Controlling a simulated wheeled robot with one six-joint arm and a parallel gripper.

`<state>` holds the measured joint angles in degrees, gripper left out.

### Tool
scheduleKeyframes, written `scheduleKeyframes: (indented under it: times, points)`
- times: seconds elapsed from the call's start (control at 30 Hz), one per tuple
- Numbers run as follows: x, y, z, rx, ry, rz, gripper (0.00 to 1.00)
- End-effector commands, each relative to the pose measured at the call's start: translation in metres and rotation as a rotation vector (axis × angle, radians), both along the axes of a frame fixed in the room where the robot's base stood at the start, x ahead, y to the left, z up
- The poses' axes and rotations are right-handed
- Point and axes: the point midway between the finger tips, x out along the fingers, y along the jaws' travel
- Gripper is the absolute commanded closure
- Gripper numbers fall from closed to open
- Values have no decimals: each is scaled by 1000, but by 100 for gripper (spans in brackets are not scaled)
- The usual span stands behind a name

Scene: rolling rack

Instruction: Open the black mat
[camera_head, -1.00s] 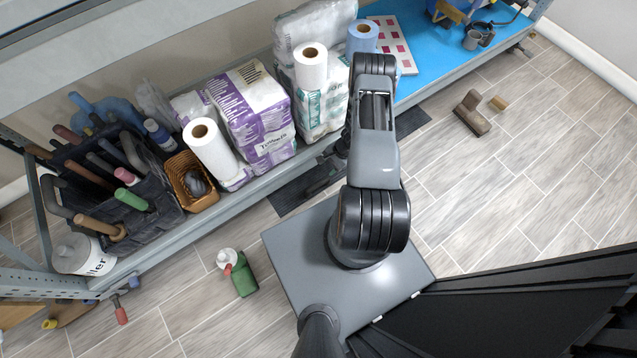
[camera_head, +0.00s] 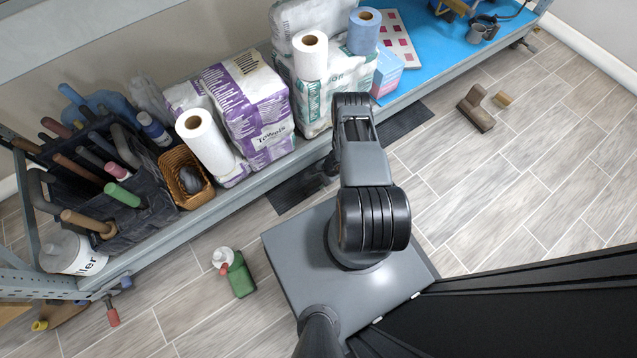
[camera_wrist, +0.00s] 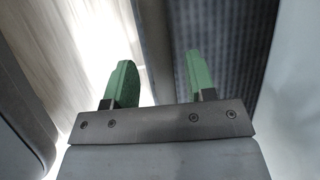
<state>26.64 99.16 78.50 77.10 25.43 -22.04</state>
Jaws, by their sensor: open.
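The black mat (camera_head: 296,188) lies on the floor along the front edge of the rack's low shelf. It runs behind my arm, and more dark mat (camera_head: 405,122) shows to the right of it. My arm hides its middle. In the wrist view a dark, dotted surface (camera_wrist: 232,45) that looks like the mat fills the upper right. My gripper (camera_wrist: 160,74) has two green fingers spread apart with nothing between them. The right finger overlaps the dotted surface in that view; I cannot tell whether it touches. In the head view the gripper is mostly hidden behind my arm.
The rack shelf (camera_head: 240,190) bears paper rolls, wrapped packs, a wicker basket (camera_head: 186,180) and a black tool caddy. A brush (camera_head: 475,110) lies at right. The tiled floor (camera_head: 520,180) at right is clear.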

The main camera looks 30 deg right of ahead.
Motion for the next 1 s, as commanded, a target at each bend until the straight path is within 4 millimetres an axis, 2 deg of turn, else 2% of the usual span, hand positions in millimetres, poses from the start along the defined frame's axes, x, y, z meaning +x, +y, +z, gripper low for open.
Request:
scheduleKeyframes:
  times: [0.03, 0.2, 0.57, 1.0]
  points:
    - [1, 2, -7, 0, 1, 1, 49]
    - [2, 6, -15, 0, 0, -1, 49]
    - [3, 7, -16, 0, 0, -1, 49]
    - [3, 7, -16, 0, 0, 0, 92]
